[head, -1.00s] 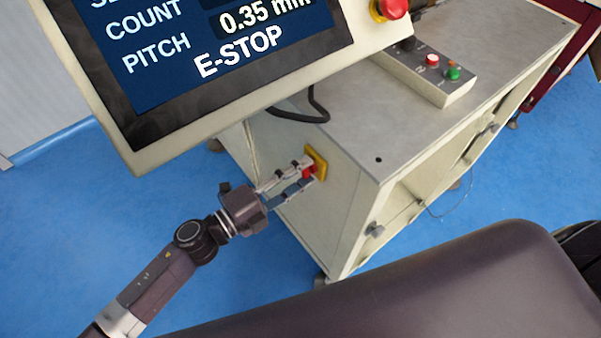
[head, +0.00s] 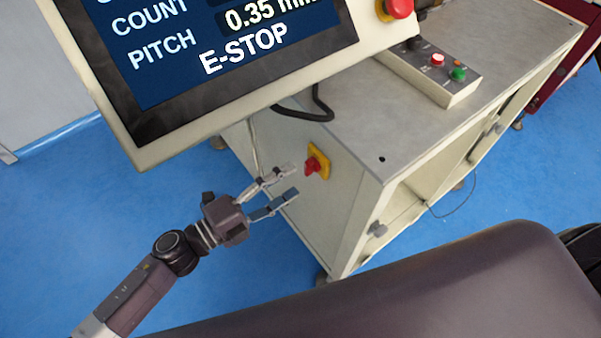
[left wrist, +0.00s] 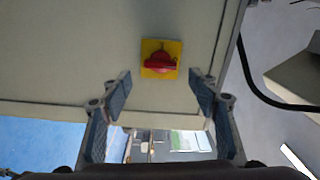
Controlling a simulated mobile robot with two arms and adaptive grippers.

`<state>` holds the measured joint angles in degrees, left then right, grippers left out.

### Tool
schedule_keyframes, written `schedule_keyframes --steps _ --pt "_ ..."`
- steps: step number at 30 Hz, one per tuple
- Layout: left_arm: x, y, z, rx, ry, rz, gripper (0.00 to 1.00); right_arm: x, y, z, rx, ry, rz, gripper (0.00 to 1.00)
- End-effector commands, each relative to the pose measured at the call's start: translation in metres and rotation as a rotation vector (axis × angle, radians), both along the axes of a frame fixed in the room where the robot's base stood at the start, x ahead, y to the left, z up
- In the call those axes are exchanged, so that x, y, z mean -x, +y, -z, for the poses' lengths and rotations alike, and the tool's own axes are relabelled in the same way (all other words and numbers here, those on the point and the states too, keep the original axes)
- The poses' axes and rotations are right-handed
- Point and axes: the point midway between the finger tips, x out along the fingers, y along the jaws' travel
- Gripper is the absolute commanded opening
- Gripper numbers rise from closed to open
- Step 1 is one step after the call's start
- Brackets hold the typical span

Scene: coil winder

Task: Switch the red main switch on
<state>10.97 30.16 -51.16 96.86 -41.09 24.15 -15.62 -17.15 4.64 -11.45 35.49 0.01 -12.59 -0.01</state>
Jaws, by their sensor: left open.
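The red main switch (head: 312,165) sits on a yellow plate (head: 323,154) on the side panel of the machine cabinet. In the left wrist view the red knob (left wrist: 160,63) lies across its yellow plate (left wrist: 148,46), with its handle roughly level in that picture. My left gripper (head: 293,180) is open and empty. Its fingertips point at the switch and stand a short way off it, not touching. In the left wrist view the two fingers (left wrist: 160,83) are spread on either side, below the switch. My right gripper is not in view.
A screen panel (head: 170,138) reading E-STOP, with a red mushroom button (head: 398,8), overhangs the cabinet. A black cable (head: 318,104) loops beneath it. A control box (head: 440,78) with red and green buttons stands on the cabinet top (head: 400,130). Blue floor (head: 70,200) is clear at left.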

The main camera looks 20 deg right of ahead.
Motion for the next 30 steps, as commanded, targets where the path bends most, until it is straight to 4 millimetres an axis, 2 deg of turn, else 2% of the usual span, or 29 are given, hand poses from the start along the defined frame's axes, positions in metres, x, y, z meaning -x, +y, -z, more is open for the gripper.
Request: schedule_keyframes --steps 1,6,12,30 --pt "0.005 0.012 0.001 -0.004 0.002 0.0 0.55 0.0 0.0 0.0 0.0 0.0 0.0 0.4" --pt "0.017 0.043 0.001 -0.001 0.003 0.0 0.55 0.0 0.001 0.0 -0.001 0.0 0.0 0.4" --pt "0.023 0.063 0.0 0.0 0.001 0.001 0.55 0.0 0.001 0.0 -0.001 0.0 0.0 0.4" --pt "0.024 0.065 0.0 0.0 0.0 0.001 0.55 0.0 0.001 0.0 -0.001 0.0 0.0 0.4"
